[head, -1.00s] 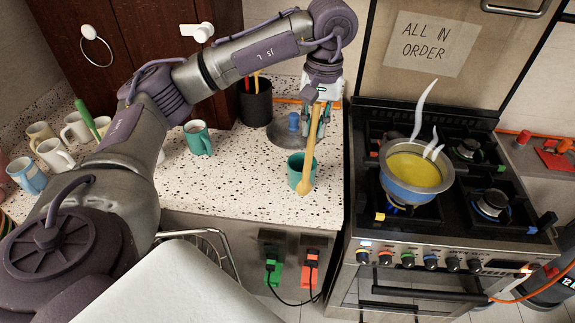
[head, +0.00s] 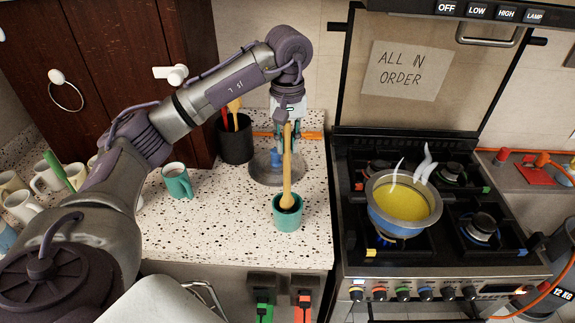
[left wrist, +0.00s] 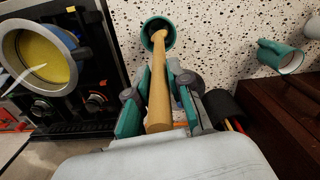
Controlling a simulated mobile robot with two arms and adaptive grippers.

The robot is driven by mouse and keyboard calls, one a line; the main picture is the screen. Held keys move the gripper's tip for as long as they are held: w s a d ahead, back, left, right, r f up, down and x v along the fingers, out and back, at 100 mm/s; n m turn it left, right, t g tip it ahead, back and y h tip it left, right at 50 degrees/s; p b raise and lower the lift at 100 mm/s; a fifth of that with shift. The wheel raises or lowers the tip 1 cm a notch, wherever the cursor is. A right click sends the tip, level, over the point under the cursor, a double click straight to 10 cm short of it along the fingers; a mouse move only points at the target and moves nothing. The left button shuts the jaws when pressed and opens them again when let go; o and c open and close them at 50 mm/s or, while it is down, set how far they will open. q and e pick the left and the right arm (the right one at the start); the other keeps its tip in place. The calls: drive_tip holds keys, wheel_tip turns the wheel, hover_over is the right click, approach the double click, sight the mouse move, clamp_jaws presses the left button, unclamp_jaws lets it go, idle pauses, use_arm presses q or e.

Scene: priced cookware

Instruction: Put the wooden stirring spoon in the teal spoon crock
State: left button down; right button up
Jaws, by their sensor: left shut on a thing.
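The wooden stirring spoon (head: 288,165) hangs nearly upright from my left gripper (head: 287,136), which is shut on its upper handle. Its lower, wider end is at the mouth of the teal spoon crock (head: 287,219), against the dark opening. The crock stands upright near the counter's front edge. In the left wrist view, the spoon (left wrist: 158,92) runs between my teal finger pads and its far end overlaps the opening of the crock (left wrist: 149,24). How deep the end sits is hard to tell. My right gripper is not in view.
A teal mug (head: 177,182) stands left on the speckled counter (head: 220,225). A black utensil holder (head: 236,145) and a grey round dish (head: 266,175) are behind the crock. The stove with a pot of yellow liquid (head: 404,204) is to the right.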

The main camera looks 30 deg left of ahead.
sight(288, 159)
use_arm(q)
wheel_tip(288, 159, down, 4)
drive_tip(key=shift+w+f+p, duration=0.15)
drive_tip(key=shift+p, duration=0.7)
drive_tip(key=shift+f, duration=0.5)
drive_tip(key=c, duration=1.1)
unclamp_jaws()
drive_tip(key=shift+o, duration=0.2)
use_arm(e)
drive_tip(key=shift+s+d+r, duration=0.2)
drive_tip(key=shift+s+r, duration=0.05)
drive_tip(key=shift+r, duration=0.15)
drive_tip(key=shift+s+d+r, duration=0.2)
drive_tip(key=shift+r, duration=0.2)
use_arm(q)
drive_tip(key=shift+r, duration=0.1)
